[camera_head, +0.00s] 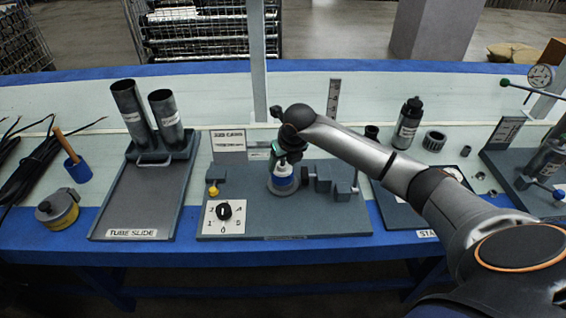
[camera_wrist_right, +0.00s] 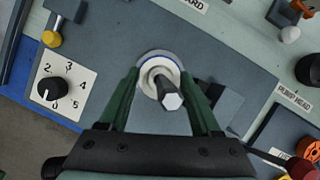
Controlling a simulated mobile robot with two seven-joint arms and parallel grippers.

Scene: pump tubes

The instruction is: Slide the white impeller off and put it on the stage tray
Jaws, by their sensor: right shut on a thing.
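The white impeller (camera_head: 283,170) is at the pump fixture (camera_head: 240,205) in the middle of the bench. In the right wrist view it shows as a pale round part (camera_wrist_right: 148,63) with a blue ring, around a dark shaft with a hexagonal end (camera_wrist_right: 171,100). My right gripper (camera_head: 287,155) reaches down over it from above. Its two green fingers (camera_wrist_right: 162,80) are shut on the impeller from both sides. Whether the impeller has risen along the shaft I cannot tell. The stage tray (camera_head: 392,212) is right of the fixture, partly hidden by my right arm. My left gripper is out of view.
A numbered dial plate (camera_head: 212,224) and a yellow knob (camera_head: 212,191) are at the fixture's left. Grey blocks (camera_head: 323,180) stand close right of the impeller. A black bottle (camera_head: 407,124) and dark ring (camera_head: 433,141) stand behind the tray. A tube slide (camera_head: 140,205) is left.

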